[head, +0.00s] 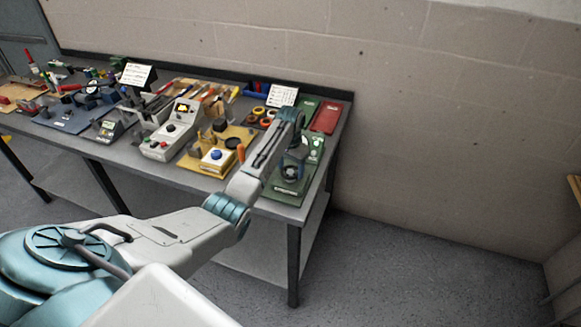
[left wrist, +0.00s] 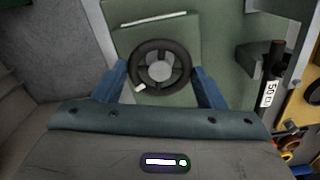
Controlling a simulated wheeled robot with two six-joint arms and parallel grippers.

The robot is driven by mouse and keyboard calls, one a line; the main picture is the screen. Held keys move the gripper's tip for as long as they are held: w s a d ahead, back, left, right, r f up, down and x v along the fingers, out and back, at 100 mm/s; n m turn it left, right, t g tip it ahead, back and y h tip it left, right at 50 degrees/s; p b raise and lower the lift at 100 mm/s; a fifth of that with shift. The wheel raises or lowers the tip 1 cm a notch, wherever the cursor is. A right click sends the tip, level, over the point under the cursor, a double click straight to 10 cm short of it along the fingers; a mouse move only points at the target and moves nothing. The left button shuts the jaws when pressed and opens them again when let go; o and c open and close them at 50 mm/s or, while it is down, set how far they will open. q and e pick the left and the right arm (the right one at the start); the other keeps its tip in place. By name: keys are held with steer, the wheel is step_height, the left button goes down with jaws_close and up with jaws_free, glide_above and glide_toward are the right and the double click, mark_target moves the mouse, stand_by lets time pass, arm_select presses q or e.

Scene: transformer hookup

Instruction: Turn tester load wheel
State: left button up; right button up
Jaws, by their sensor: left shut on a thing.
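The tester (head: 287,188) is a green unit near the right end of the bench. Its load wheel (left wrist: 183,65) is a dark round rim with a grey hub and a small pale mark at its lower left in the left wrist view. My left gripper (head: 292,158) reaches down over the tester in the head view. In the left wrist view the blue fingers of my left gripper (left wrist: 161,70) stand on either side of the wheel and are shut on its rim. My right gripper is not in view.
A yellow board (head: 206,166) with a blue button box lies left of the tester. A grey control box (head: 168,138) stands farther left. Red (head: 326,118) and green trays lie at the back right. A black-handled piece labelled 50 (left wrist: 270,75) is close on the right.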

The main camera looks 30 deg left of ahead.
arm_select(q)
steer(key=n, duration=0.6)
steer(key=shift+r+n, duration=0.15)
steer(key=shift+n, duration=0.15)
steer(key=n, duration=0.5)
steer(key=shift+w+n, duration=0.1)
steer(key=shift+n, duration=0.2)
steer(key=o, duration=0.9)
steer(key=shift+o, duration=0.5)
